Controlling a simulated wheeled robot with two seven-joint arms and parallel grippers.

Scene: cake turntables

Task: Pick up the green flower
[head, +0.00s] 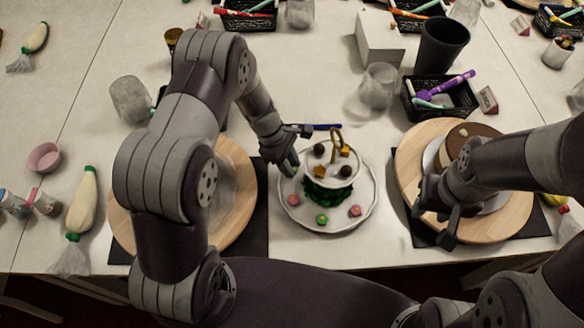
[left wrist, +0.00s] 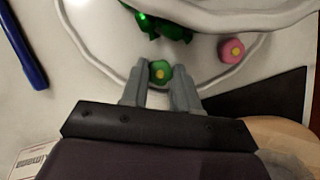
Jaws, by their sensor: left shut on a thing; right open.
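My left gripper (head: 292,168) is at the left rim of the white plate (head: 292,212) in the middle of the table. In the left wrist view its fingers (left wrist: 160,84) are shut on a green flower (left wrist: 160,71) with a yellow centre. The fingers mostly hide this flower in the head view. Another green flower (head: 322,219) lies on the front of the plate. My right gripper (head: 436,215) is open over the right wooden turntable (head: 407,163), in front of a brown and white cake (head: 467,142).
A small decorated cake (head: 327,175) with a gold topper stands on the plate. Pink flowers (head: 355,211) lie around it. A blue pen (left wrist: 27,45) is near the left gripper. A clear glass (head: 378,86) and a black basket (head: 440,98) stand behind. The left turntable (head: 240,175) is under my left arm.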

